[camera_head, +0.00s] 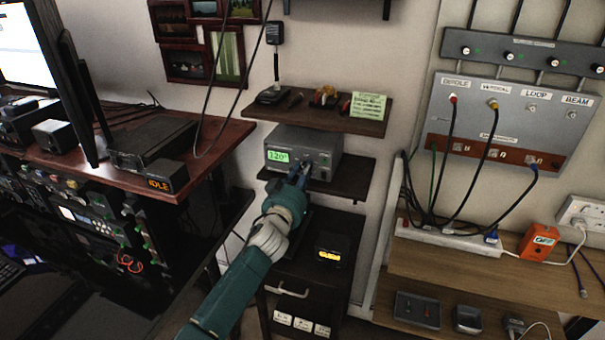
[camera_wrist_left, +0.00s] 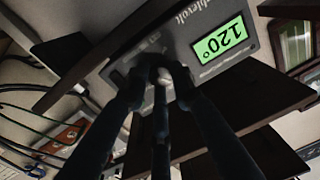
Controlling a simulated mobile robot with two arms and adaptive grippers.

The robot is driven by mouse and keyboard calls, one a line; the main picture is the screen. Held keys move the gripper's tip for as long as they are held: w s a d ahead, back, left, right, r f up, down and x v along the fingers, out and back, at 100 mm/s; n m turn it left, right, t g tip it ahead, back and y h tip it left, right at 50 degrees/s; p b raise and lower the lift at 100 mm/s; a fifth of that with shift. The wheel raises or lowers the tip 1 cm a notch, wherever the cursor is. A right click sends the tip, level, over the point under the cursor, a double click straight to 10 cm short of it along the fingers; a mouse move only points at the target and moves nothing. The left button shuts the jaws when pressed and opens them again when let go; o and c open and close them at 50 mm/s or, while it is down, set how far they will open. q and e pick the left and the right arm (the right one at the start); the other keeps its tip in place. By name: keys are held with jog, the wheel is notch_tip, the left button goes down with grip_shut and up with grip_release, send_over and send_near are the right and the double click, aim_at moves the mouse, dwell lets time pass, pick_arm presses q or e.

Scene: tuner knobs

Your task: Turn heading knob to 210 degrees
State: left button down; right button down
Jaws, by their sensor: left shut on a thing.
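The tuner unit (camera_head: 318,146) is a grey box on the middle wall shelf. Its green display (camera_head: 278,156) reads 120°, and the display also shows upside down in the left wrist view (camera_wrist_left: 220,40). My left gripper (camera_head: 302,172) reaches up to the front of the box, right of the display. The fingers hide most of the knob. My right gripper is in neither view.
A shelf (camera_head: 350,118) with small items and a green note (camera_head: 368,105) is above the box. A black box with a yellow display (camera_head: 331,251) stands on the cabinet below. A desk (camera_head: 215,140) is on the left, and a panel with cables (camera_head: 500,120) is on the right.

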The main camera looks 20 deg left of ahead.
pick_arm(q)
jog(key=m, duration=0.5)
jog(key=m+b, duration=0.1)
jog(key=m, duration=0.5)
jog(key=shift+t+h, duration=0.3)
jog(key=shift+h, duration=0.1)
jog(key=shift+m+b, duration=0.3)
jog(key=shift+m, duration=0.1)
jog(key=c, duration=1.5)
grip_release()
jog(key=shift+o, duration=0.2)
jog(key=s, duration=1.2)
jog(key=shift+f, duration=0.25)
